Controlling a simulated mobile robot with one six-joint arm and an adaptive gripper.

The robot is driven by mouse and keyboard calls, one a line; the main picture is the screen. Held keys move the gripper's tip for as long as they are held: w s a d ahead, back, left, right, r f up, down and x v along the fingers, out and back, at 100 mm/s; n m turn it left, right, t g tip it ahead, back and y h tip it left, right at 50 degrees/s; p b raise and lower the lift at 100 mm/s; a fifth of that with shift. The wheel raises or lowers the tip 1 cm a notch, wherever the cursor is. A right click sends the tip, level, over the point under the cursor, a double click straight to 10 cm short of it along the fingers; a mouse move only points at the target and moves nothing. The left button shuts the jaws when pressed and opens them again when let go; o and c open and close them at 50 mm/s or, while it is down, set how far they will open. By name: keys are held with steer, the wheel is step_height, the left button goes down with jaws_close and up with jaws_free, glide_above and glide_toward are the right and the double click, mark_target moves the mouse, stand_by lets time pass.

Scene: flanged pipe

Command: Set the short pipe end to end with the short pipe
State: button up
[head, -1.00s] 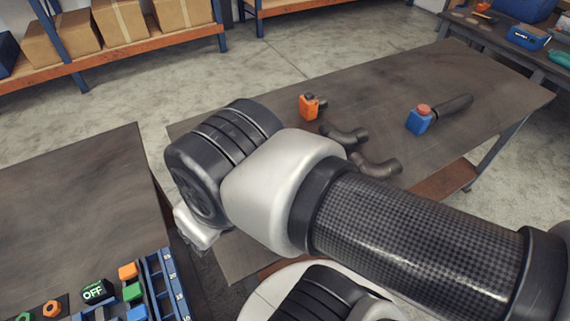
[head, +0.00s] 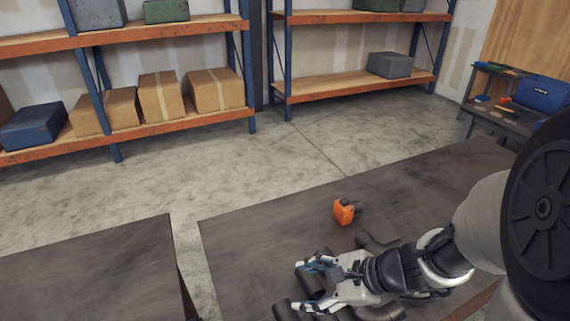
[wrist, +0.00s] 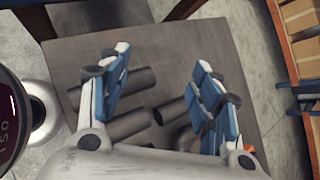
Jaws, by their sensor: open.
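My gripper (head: 312,285) is open, low over the near left part of the dark table, with blue-and-white fingers. In the head view, a dark pipe (head: 309,281) shows beside the fingers and another pipe end (head: 284,311) shows nearer; the gripper hides much of both. In the wrist view my gripper (wrist: 160,92) is spread above dark cylindrical pipes: an upper one (wrist: 138,81), a lower-left one (wrist: 126,125) and a right one (wrist: 171,110). A small gap seems to part the last two, roughly in line. Which are the short pipes I cannot tell.
An orange canister (head: 343,212) stands behind the gripper, with a dark bent pipe (head: 376,242) nearby. Another table (head: 100,270) is at left across a gap. Shelves with boxes (head: 160,95) stand behind. The table's far left part is clear.

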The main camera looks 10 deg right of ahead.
steer(key=w+d+f+m+t+p, duration=0.1)
steer(key=w+d+f+m+t, duration=0.1)
steer(key=w+d+f+m, duration=0.45)
steer(key=m+t+h+p, duration=0.1)
steer(key=m+h, duration=0.2)
steer(key=m, duration=0.5)
glide_toward(317, 282)
steer(key=b+x, duration=0.2)
steer(key=x, duration=0.4)
steer(key=shift+a+f, duration=0.1)
steer(key=shift+f, duration=0.05)
steer(key=shift+b+x, duration=0.55)
steer(key=shift+x, duration=2.45)
steer(key=c, duration=1.1)
steer(key=shift+c, duration=0.7)
